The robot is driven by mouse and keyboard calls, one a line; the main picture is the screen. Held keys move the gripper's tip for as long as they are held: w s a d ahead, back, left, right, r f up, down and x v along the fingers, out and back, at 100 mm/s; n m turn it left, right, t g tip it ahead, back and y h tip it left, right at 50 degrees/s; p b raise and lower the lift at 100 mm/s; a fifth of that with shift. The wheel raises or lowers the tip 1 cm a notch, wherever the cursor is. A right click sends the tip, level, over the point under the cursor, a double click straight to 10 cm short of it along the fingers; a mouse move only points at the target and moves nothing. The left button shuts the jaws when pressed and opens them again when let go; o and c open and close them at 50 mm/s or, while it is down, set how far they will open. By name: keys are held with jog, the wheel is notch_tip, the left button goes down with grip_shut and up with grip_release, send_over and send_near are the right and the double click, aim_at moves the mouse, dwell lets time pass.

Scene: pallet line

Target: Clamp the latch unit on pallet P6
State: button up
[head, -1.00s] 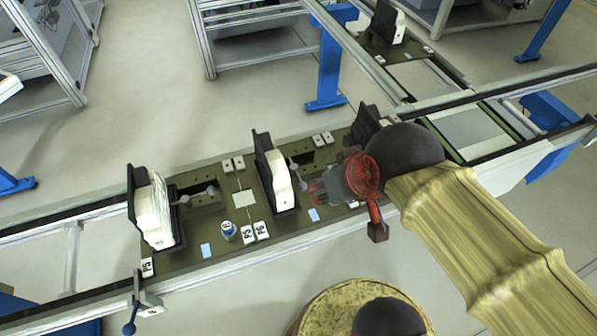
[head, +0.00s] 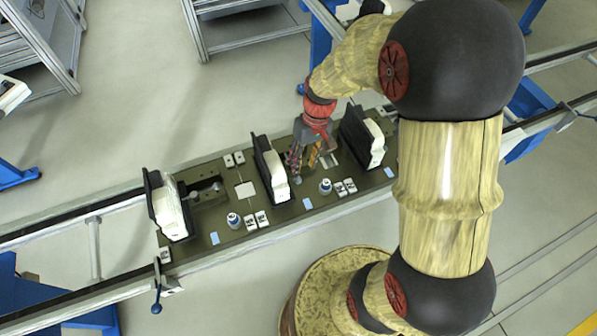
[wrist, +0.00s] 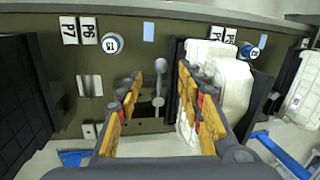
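The P6 latch unit is a white block on a black plate; it stands in the middle of the row in the head view (head: 275,168) and right of centre in the wrist view (wrist: 222,90). My gripper (head: 310,172) is just to its right in the head view. In the wrist view my gripper (wrist: 160,95) is open, with orange-padded fingers on both sides of a grey clamp lever (wrist: 158,84) with a round end. I see no finger touching the lever. The P6 tag (wrist: 89,30) shows beside the P7 tag. My fingers partly hide the clamp in the head view.
A neighbouring latch unit (head: 363,138) stands close to the right, another (head: 172,205) to the left. Blue-and-white capped cylinders (head: 325,186) (head: 234,220) stand near the tags along the pallets' front edge. A blue-handled lever (head: 157,290) is at the rail.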

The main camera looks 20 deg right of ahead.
jog(key=shift+n, duration=0.5)
jog(key=shift+w+a+f, duration=0.1)
jog(key=shift+a+f, duration=0.15)
jog(key=shift+f, duration=0.95)
jog(key=shift+s+a+f, duration=0.1)
jog(key=shift+a+f, duration=0.2)
jog(key=shift+f, duration=0.9)
jog(key=shift+w+a+f, duration=0.1)
jog(key=shift+a+f, duration=0.15)
jog(key=shift+f, duration=0.95)
jog(key=shift+c, duration=0.4)
grip_shut()
